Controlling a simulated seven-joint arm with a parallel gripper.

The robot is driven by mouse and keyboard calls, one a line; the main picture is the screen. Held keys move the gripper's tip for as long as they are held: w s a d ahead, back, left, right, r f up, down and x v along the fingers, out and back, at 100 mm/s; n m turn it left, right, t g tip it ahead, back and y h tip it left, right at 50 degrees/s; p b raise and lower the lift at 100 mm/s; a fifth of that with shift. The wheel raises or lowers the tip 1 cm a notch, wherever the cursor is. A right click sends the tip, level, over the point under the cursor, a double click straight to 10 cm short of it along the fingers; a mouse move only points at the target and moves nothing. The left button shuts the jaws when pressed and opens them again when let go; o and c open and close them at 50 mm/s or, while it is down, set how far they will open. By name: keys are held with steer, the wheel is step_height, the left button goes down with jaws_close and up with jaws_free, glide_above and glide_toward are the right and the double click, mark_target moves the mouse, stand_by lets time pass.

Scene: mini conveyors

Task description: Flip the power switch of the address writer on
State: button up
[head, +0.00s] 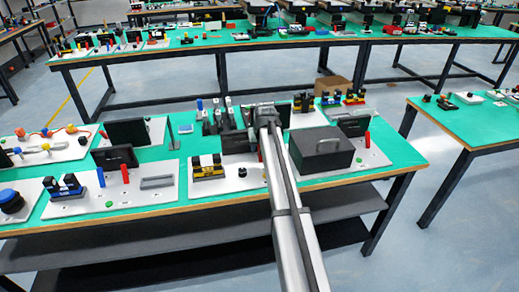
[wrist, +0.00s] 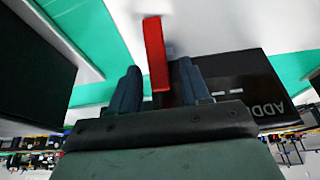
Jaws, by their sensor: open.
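The address writer (wrist: 240,85) is a black panel with the white letters "ADD" partly in view, seen upside down at the right of the wrist view. A red upright switch lever (wrist: 154,45) stands beside it on a pale board. My gripper (wrist: 157,70) is open, with a blue-grey finger on each side of the lever in the picture. Gaps show between lever and fingers; whether its tip is fully between them is unclear. In the head view my arm reaches over the table, hiding much of the writer area; a red lever (head: 259,152) shows beside the arm.
Boards with black panels, a red lever (head: 125,173) and yellow-based blocks (head: 208,167) fill the left of the green table (head: 160,203). Another table (head: 470,125) stands at right.

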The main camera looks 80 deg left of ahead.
steer(key=shift+x, duration=0.95)
steer(key=shift+c, duration=0.2)
jaws_close()
